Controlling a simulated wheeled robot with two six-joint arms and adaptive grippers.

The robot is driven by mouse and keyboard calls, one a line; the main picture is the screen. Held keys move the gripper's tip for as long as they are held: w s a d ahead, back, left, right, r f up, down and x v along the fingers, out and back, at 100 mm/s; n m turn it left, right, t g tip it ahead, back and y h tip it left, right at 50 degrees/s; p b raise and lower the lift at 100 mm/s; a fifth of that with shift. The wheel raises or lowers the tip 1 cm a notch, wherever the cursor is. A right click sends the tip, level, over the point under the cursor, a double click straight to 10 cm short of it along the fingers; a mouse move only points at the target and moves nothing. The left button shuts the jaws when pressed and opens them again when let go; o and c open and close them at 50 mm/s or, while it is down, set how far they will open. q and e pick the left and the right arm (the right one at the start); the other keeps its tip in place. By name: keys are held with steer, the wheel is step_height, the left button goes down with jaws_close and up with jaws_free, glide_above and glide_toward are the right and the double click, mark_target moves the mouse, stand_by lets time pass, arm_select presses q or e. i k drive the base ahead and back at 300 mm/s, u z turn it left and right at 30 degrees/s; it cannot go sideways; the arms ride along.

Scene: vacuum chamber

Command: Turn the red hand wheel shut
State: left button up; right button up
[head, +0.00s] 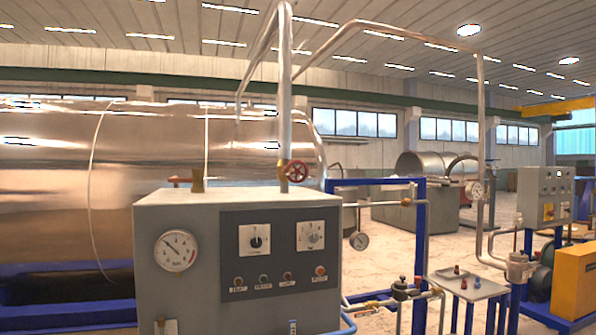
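The red hand wheel (297,171) is a small spoked wheel on a brass valve body. It sits on the vertical metal pipe (285,100) just above the top of the grey control cabinet (180,225), right of the picture's middle height. Nothing touches the wheel, and its face is in plain view. How far it is turned cannot be told from this view. Neither of my grippers shows in the head view.
The cabinet front carries a round gauge (175,250), two dials and several buttons. A large metal tank (60,190) lies behind it. Blue frames with pipes (420,245) and a small tray table (468,285) stand to the right. Open floor shows farther back.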

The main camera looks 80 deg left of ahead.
mark_target(297, 171)
steer(key=u, duration=0.45)
steer(key=i, duration=1)
steer(key=u, duration=1.65)
steer(key=i, duration=0.75)
steer(key=u, duration=1.35)
steer(key=i, duration=1)
steer(key=u, duration=0.35)
